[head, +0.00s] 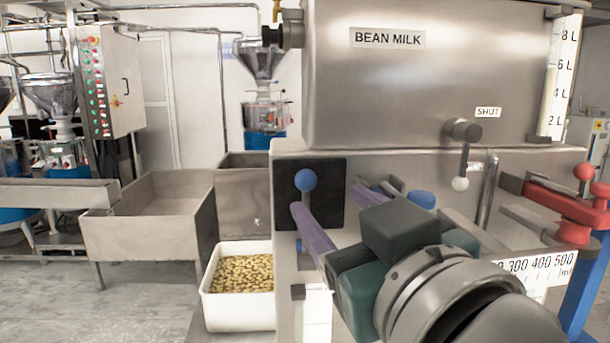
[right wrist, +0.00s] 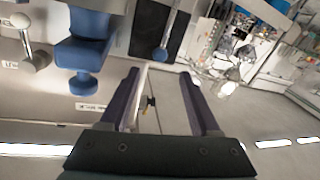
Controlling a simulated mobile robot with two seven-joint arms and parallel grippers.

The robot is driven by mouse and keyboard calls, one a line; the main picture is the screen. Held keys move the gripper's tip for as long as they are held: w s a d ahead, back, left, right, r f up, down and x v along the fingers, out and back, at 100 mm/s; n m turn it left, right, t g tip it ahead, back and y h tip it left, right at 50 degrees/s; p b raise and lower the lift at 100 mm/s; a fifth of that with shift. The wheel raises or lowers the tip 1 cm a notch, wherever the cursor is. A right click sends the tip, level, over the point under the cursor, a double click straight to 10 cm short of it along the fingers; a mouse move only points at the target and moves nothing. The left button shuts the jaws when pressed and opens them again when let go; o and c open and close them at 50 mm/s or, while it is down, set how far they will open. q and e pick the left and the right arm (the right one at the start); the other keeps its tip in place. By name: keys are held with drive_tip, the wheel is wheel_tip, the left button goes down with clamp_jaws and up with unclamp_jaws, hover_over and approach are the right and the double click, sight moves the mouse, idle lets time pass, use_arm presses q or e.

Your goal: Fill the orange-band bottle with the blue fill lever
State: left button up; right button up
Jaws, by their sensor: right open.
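The blue-ball lever (head: 306,180) stands in front of a black panel on the bean milk machine. It also shows in the right wrist view (right wrist: 160,54), lying between and beyond my fingertips. My right gripper (head: 328,200) has purple fingers spread apart and empty, close to the lever and pointing at the panel. The open fingers also show in the right wrist view (right wrist: 160,75). I cannot see an orange-band bottle in either view; my right arm covers much of the machine's front. My left gripper is not in view.
The steel bean milk tank (head: 420,95) is above. A white-ball lever (head: 460,183) hangs below it near a SHUT label (head: 488,112). A blue knob (head: 421,199) is behind my right gripper. A red fixture (head: 572,205) stands right; a white bean bin (head: 238,305) is lower left.

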sight(309, 182)
drive_tip(key=x, duration=0.8)
drive_tip(key=shift+w, duration=0.35)
clamp_jaws()
idle(1.0)
